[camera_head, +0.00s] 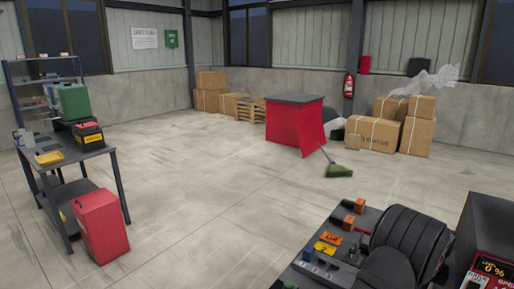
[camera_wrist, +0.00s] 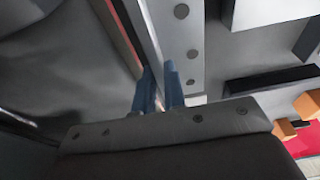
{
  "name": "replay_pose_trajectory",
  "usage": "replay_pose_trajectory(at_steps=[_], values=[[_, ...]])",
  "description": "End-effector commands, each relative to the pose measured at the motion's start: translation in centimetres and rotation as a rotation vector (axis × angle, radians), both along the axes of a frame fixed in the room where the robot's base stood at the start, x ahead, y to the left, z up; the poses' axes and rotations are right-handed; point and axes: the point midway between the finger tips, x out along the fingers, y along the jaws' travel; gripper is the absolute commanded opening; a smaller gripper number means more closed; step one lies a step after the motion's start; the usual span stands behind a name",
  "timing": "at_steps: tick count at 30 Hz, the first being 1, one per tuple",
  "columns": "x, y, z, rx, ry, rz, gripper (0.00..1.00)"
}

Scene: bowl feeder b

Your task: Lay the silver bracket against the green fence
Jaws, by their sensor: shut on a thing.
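A silver bracket (camera_wrist: 184,34), a long grey strip with several dark round holes, runs down from the top middle of the wrist view. My gripper (camera_wrist: 158,86) has two blue fingers, shut on the bracket's narrow upright edge; its holed face lies just right of the fingers. The bracket's far end is out of the picture. I cannot make out the green fence in the wrist view. In the head view a small green bit shows at the bottom edge, but I cannot tell what it is. I cannot make out my gripper or the bracket in the head view.
A red-edged strip (camera_wrist: 118,32) lies left of the bracket. To the right are a black block (camera_wrist: 272,80) and orange blocks (camera_wrist: 284,130).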

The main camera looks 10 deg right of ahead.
Motion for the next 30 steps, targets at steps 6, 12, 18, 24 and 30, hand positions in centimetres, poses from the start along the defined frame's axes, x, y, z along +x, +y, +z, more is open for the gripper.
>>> replay_pose_trajectory(at_steps=[6,12,18,24,30], values=[[0.0,0.0,1.2,-0.002,-0.001,0.0,0.0],[0.0,0.0,2.2,-0.001,-0.001,0.0,0.0],[0.0,0.0,3.0,-0.001,-0.001,0.0,0.0],[0.0,0.0,3.0,-0.001,-0.001,0.0,0.0],[0.0,0.0,3.0,-0.001,-0.001,0.0,0.0]])
